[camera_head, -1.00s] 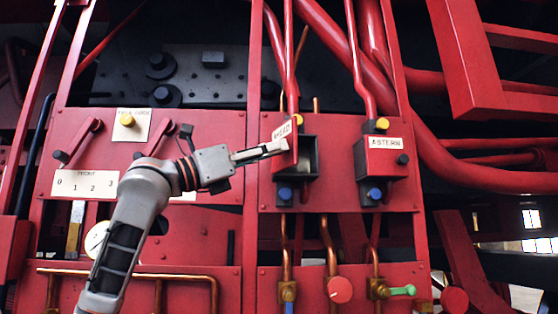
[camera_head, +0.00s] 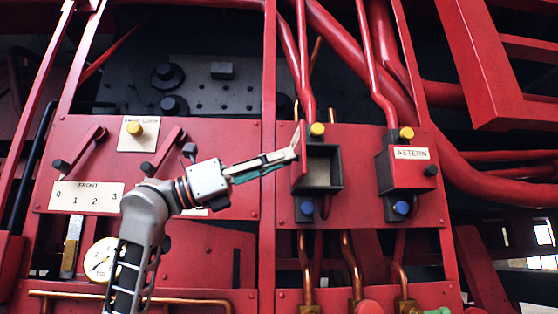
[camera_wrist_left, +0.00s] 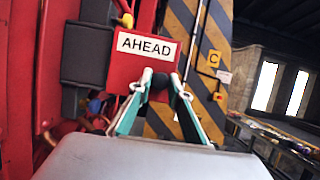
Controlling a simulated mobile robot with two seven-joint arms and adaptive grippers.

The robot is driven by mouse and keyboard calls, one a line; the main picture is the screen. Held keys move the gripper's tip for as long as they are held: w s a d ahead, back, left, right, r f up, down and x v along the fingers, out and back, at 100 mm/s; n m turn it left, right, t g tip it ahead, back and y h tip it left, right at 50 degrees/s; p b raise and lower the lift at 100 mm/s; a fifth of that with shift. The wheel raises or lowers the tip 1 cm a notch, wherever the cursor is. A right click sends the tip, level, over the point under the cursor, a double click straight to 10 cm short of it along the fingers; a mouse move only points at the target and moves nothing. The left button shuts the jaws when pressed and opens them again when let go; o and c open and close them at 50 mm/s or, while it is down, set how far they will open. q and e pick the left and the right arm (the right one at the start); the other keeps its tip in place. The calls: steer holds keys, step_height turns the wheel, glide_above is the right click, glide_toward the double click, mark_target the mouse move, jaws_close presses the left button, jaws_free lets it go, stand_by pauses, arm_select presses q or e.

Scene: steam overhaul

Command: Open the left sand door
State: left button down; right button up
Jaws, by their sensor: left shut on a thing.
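The left sand door, red with a white AHEAD label, fills the middle of the left wrist view (camera_wrist_left: 122,76). In the head view it stands swung out, nearly edge-on, at the left side of its box (camera_head: 323,172), whose dark grey inside shows. My left gripper (camera_head: 292,153) reaches in from the left and is shut on the door's black knob (camera_wrist_left: 158,82); its fingertips show on either side of the knob in the wrist view. The right box (camera_head: 408,170), labelled ASTERN, is closed, with a black knob at its right. My right gripper is out of view.
Yellow knobs (camera_head: 317,129) sit above the boxes and blue knobs (camera_head: 307,208) below them. Red pipes (camera_head: 302,65) run down from above. Copper pipes (camera_head: 352,265) lie below. Levers and a gauge (camera_head: 101,260) are on the left panel, behind my arm.

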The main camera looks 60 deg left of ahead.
arm_select(q)
steer(key=shift+s+a+m+g+h, duration=0.1)
steer(key=shift+m+g+h, duration=0.2)
steer(key=shift+h, duration=0.2)
steer(key=c, duration=1.9)
jaws_free()
steer(key=shift+s+a, duration=0.1)
steer(key=v, duration=1.2)
steer(key=shift+f, duration=0.1)
